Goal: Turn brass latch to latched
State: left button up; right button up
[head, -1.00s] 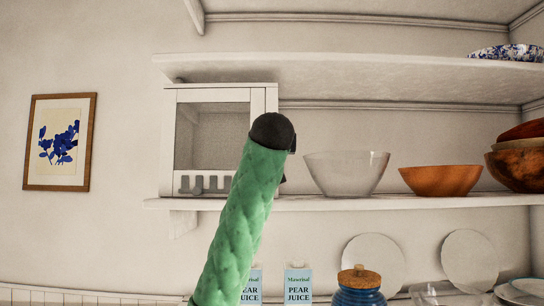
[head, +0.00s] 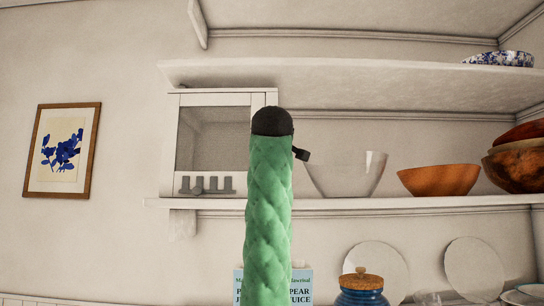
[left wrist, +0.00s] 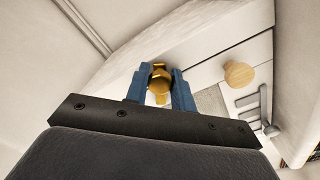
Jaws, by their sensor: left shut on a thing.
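The brass latch (left wrist: 158,82) shows in the left wrist view, between the two blue fingers of my left gripper (left wrist: 160,71). The fingers are shut on it, one on each side. The latch sits on the white cabinet (head: 169,145), near a round wooden knob (left wrist: 238,74). The fingers partly cover the latch, so I cannot tell its turn position. In the head view my green-sleeved arm stands in front of the cabinet's right edge and hides the latch and most of the gripper. My right gripper is not in view.
The cabinet stands on a white shelf (head: 420,202) under an upper shelf (head: 400,75). A clear glass bowl (head: 345,175) and wooden bowl (head: 438,179) stand to its right. Juice cartons (head: 301,287) and a blue jar (head: 361,290) are below. Grey hooks (left wrist: 250,100) show near the knob.

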pick_arm(q)
jog(key=n+b, duration=0.1)
jog(key=n, duration=0.2)
jog(key=shift+f, duration=0.1)
jog(key=shift+n+b, duration=0.65)
jog(key=shift+n, duration=0.75)
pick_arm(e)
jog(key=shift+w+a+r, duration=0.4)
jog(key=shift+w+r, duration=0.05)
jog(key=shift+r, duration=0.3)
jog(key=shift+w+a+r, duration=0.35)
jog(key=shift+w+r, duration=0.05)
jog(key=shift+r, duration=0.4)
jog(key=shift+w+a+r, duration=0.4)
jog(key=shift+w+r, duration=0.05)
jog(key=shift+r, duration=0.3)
pick_arm(q)
jog(key=o, duration=1)
jog(key=shift+a, duration=0.1)
jog(key=shift+s, duration=0.2)
